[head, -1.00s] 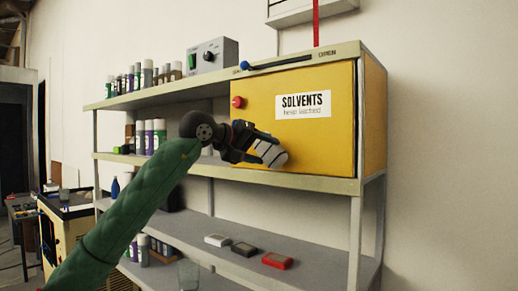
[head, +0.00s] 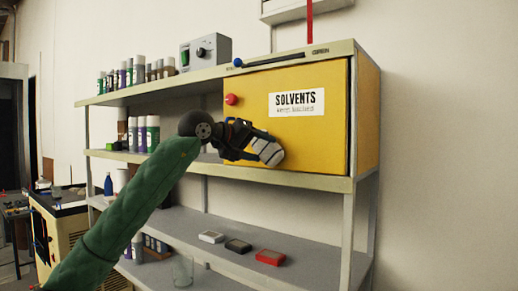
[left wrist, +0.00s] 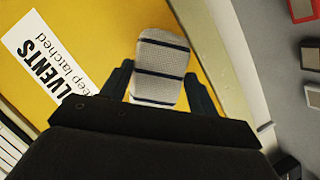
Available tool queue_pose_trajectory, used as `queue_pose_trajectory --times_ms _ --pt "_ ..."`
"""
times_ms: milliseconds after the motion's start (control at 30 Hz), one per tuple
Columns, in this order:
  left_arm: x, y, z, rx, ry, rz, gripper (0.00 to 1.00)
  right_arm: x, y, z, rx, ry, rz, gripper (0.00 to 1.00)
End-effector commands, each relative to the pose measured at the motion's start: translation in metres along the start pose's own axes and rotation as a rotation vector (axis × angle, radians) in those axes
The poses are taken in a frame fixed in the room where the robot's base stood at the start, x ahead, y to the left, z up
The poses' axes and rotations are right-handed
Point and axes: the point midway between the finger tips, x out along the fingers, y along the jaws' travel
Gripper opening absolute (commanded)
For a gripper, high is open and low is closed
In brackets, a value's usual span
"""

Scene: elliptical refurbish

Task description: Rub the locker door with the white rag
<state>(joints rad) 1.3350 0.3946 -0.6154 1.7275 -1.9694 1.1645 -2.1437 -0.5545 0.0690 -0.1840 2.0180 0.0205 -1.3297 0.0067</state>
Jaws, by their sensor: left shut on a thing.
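The locker is a yellow box on the shelf; its door (head: 310,132) carries a white "SOLVENTS" label (head: 297,102) and a red knob (head: 231,99). The door looks closed. My left gripper (head: 255,146) is at the lower left part of the door, shut on the white rag (head: 268,152), a folded white cloth with dark stripes. In the left wrist view the rag (left wrist: 160,68) sits between the two fingers over the yellow door (left wrist: 110,25). The rag is against or very close to the door; I cannot tell whether it touches. My right gripper is not in view.
A grey shelf unit (head: 343,230) holds the locker. Spray cans (head: 138,72) and a grey control box (head: 206,53) stand on its top left. White, dark and red boxes (head: 270,257) lie on the lower shelf. A blue-ended lever (head: 238,62) lies above the door.

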Motion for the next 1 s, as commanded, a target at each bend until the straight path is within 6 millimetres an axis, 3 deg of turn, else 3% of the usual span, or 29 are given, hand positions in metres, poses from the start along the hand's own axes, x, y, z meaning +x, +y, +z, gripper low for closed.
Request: queue_pose_trajectory --times_ms 1000 --pt "0.011 0.000 -0.005 -0.001 0.000 0.000 0.42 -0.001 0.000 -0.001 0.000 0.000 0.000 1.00"
